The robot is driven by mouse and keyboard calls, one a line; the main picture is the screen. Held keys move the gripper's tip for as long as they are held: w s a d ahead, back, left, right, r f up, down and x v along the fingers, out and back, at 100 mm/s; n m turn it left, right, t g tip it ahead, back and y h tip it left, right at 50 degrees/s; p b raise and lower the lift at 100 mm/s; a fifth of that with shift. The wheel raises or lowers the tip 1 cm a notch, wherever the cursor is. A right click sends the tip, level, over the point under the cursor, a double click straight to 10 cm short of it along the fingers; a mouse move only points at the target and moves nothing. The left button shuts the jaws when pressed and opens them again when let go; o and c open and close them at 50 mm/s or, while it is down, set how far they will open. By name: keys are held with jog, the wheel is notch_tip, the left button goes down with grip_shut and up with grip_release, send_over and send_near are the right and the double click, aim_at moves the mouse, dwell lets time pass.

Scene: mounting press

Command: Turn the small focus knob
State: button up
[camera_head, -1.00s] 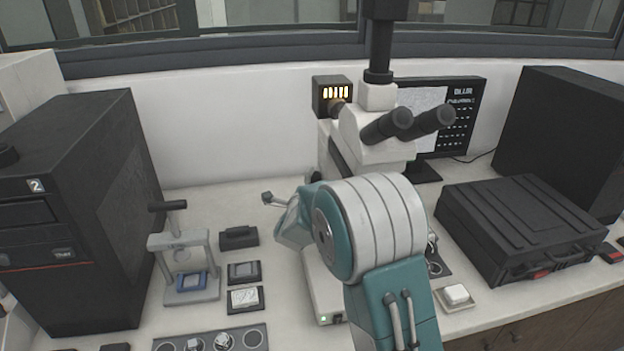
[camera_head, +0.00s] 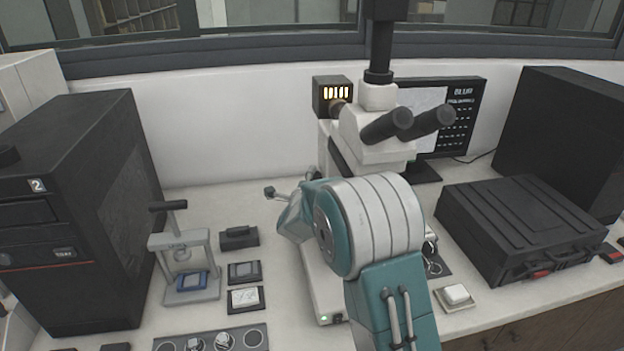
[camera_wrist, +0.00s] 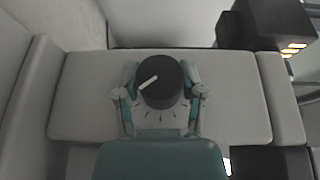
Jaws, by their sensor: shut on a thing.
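The focus knob (camera_wrist: 160,84) is a dark round knob with a white pointer line on its face. In the wrist view it sits on the pale side of the microscope, with tick marks on the surface below it. My gripper (camera_wrist: 162,92) has one finger on each side of the knob and is shut on it. The pointer line slants up to the right. The microscope (camera_head: 372,130) stands at the back centre in the head view, with dark eyepieces. There my own arm covers its lower body, the knob and most of my gripper.
A lamp box (camera_head: 332,97) with glowing slots is beside the microscope, and a monitor (camera_head: 462,115) stands behind it. A black case (camera_head: 520,225) lies to the right. A small press (camera_head: 182,265) and a dark cabinet (camera_head: 75,210) stand to the left.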

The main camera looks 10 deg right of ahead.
jog(key=shift+f+g, duration=0.1)
jog(key=shift+g, duration=0.2)
jog(key=shift+f+n+g+y, duration=0.1)
jog(key=shift+n+g+y, duration=0.5)
jog(key=shift+g, duration=0.9)
jog(key=shift+n+g+y, duration=0.3)
jog(key=shift+n+g, duration=0.2)
jog(key=shift+g, duration=1.5)
jog(key=n+g, duration=0.1)
jog(key=g, duration=0.3)
jog(key=shift+f+g, duration=0.1)
jog(key=shift+g, duration=0.3)
jog(key=shift+d+n+g, duration=0.1)
jog(key=shift+n+g, duration=0.3)
jog(key=shift+g, duration=1.1)
jog(key=o, duration=1.2)
jog(key=shift+d, duration=0.1)
jog(key=shift+c, duration=0.2)
